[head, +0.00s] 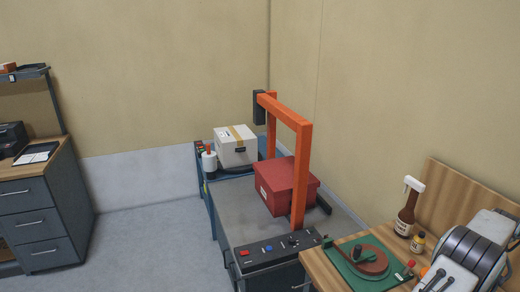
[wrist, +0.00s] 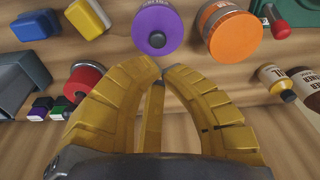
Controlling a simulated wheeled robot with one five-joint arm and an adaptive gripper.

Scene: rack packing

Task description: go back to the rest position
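My gripper (wrist: 161,70) shows only in the wrist view. Its yellow segmented fingers curve inward and their tips come together, with nothing seen between them. A wooden surface (wrist: 130,52) with several objects lies beyond the fingers. A purple round can (wrist: 155,22) and an orange round can (wrist: 228,32) are past the fingertips, apart from them. The head view does not show my gripper.
In the head view, a red box (head: 284,190) sits under an orange arch (head: 303,165), with a white carton (head: 236,148) behind. A wooden bench (head: 330,272) with a green mat (head: 352,272) and bottles is at right. Drawers (head: 40,215) stand left; grey floor (head: 150,250) between is clear.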

